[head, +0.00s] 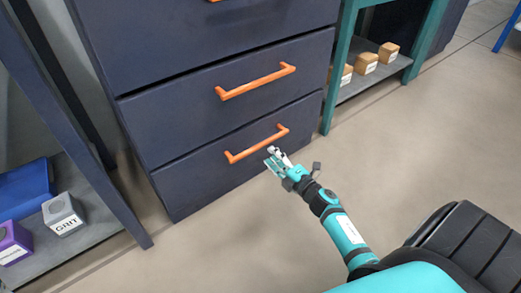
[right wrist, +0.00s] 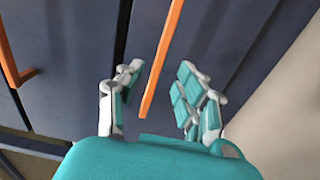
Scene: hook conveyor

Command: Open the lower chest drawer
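The dark blue lower chest drawer (head: 215,175) looks shut, flush with the chest front. Its orange bar handle (head: 258,145) runs across the front. In the right wrist view the same handle (right wrist: 162,60) appears between the two fingers, with space on both sides. My right gripper (head: 275,158) is in front of the drawer, near the right end of the handle. It is open, with its fingers (right wrist: 160,95) apart and nothing held. Contact with the handle cannot be told. My left gripper is not in view.
The drawer above has its own orange handle (head: 256,81), also seen in the right wrist view (right wrist: 10,55). A shelf with grey and purple boxes (head: 63,215) stands left. A teal rack (head: 340,75) with small brown boxes stands right. The floor (head: 400,150) in front is clear.

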